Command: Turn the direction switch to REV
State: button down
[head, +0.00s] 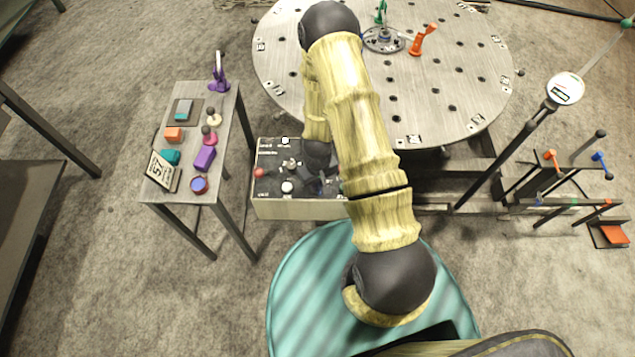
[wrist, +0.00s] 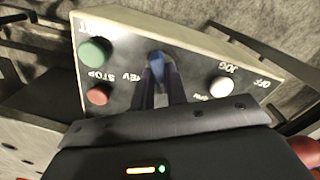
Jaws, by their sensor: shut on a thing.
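The direction switch is a small blue knob (wrist: 157,62) on the dark control panel (wrist: 125,75) in the wrist view. The panel prints "REV" beside it, upside down in this view. My gripper (wrist: 158,78) is shut on the knob, one finger on each side. The fingers cover part of the knob and nearby print, so I cannot tell which way it points. In the head view the control box (head: 290,208) stands below the round table, and my gripper (head: 318,182) is over its right part. My arm hides the switch there.
The wrist view shows a green button (wrist: 93,52), a red STOP button (wrist: 97,95) and a white knob (wrist: 221,86) near OFF and JOG. A side table (head: 227,140) with small objects stands left of the box. The round perforated table (head: 440,95) lies behind.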

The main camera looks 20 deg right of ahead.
jog(key=m+b, duration=0.1)
jog(key=m, duration=0.5)
jog(key=shift+m, duration=0.3)
jog(key=m+b, duration=0.1)
jog(key=m, duration=0.5)
jog(key=shift+w+m, duration=0.1)
jog(key=shift+m, duration=0.2)
jog(key=c, duration=1.4)
grip_release()
jog(key=shift+r, duration=0.1)
notch_tip(320, 180, up, 17)
jog(key=p, duration=0.1)
jog(key=shift+r, duration=0.15)
